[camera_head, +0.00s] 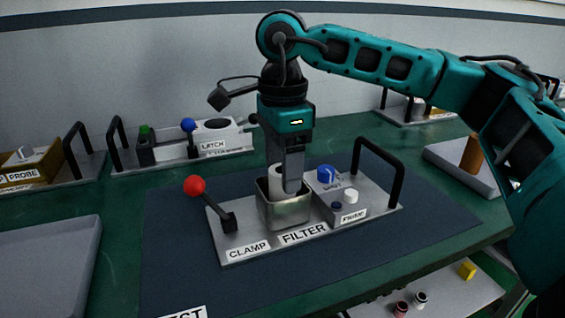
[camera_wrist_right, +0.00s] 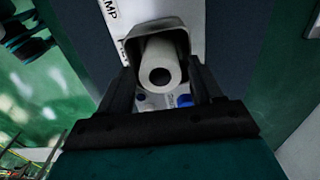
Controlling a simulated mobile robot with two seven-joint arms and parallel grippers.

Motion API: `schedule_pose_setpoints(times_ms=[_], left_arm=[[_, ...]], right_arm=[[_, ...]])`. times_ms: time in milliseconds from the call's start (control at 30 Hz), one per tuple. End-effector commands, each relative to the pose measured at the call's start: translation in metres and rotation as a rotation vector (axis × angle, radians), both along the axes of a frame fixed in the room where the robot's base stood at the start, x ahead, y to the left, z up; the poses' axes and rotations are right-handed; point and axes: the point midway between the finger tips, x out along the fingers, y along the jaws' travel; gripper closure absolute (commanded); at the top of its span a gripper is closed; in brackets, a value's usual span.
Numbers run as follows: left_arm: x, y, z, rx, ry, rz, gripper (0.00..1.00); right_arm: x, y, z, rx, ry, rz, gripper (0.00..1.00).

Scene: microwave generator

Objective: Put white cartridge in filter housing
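The white cartridge (camera_head: 275,172) stands in the metal filter housing (camera_head: 285,214), with its top showing above the rim. In the right wrist view the cartridge (camera_wrist_right: 160,76) shows end-on with a dark centre hole, inside the housing's rim (camera_wrist_right: 150,28). My right gripper (camera_head: 290,188) points straight down over the housing. In the right wrist view its fingers (camera_wrist_right: 161,70) are spread on either side of the cartridge, with a visible gap to it. The cartridge's lower part is hidden by the housing wall. My left gripper is not in view.
The filter plate (camera_head: 235,256) carries a red-knobbed clamp lever (camera_head: 195,186) at left, a blue knob (camera_head: 326,174) and a black handle (camera_head: 381,150) at right. The latch unit (camera_head: 205,140) stands behind. The dark mat (camera_head: 175,250) is clear around the plate.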

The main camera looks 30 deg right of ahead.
Motion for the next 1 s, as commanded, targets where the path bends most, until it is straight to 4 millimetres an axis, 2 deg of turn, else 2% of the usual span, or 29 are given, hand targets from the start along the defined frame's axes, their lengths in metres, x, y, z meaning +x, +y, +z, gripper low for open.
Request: schedule_pose_setpoints(times_ms=[267, 433, 800, 1000], left_arm=[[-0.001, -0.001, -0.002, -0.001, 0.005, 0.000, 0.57], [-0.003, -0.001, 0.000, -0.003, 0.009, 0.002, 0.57], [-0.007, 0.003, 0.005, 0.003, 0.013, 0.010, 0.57], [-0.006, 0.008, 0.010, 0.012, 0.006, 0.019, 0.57]], right_arm=[[0.000, 0.000, 0.001, 0.000, -0.001, 0.000, 0.28], [0.001, 0.000, 0.012, -0.001, -0.003, 0.001, 0.28], [0.001, 0.001, 0.089, 0.000, -0.003, 0.001, 0.28], [0.000, 0.000, 0.117, 0.000, -0.002, 0.001, 0.28]])
